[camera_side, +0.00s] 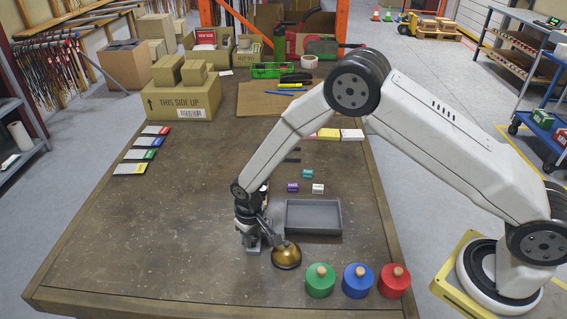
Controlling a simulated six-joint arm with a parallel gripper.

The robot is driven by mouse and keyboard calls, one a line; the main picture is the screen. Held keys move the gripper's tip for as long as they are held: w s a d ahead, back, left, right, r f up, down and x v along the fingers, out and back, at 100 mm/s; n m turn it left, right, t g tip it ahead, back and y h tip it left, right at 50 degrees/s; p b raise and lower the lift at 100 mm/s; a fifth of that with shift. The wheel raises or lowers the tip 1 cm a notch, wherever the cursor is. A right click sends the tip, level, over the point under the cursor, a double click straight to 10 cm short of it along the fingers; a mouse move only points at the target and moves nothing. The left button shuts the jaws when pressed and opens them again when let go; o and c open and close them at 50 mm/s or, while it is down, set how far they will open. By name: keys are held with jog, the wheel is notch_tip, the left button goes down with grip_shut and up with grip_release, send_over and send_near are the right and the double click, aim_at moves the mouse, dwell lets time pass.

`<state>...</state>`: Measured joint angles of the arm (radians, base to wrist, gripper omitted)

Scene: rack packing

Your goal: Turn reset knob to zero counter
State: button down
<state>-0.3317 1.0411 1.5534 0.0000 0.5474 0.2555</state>
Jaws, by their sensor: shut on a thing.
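My gripper (253,240) points down at the front middle of the table, just left of a brass dome (286,257) shaped like a desk bell. It is shut on a small grey metal piece, mostly hidden by the jaws and low at the tabletop. I cannot tell whether this piece is the reset knob or part of the counter. A thin dark part reaches from the gripper area toward the top of the dome; whether they touch is unclear. No counter digits can be read.
A grey tray (289,232) lies behind the dome. Green (320,281), blue (358,281) and red (394,281) knobbed cylinders stand to its right. Cartons (184,100) stand at the back.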

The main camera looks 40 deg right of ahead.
aim_at(253, 239)
dwell(0.4)
jog(key=shift+c, duration=2)
grip_release()
jog(key=shift+r, duration=0.1)
jog(key=shift+r, duration=3.85)
jog(key=shift+d, duration=0.1)
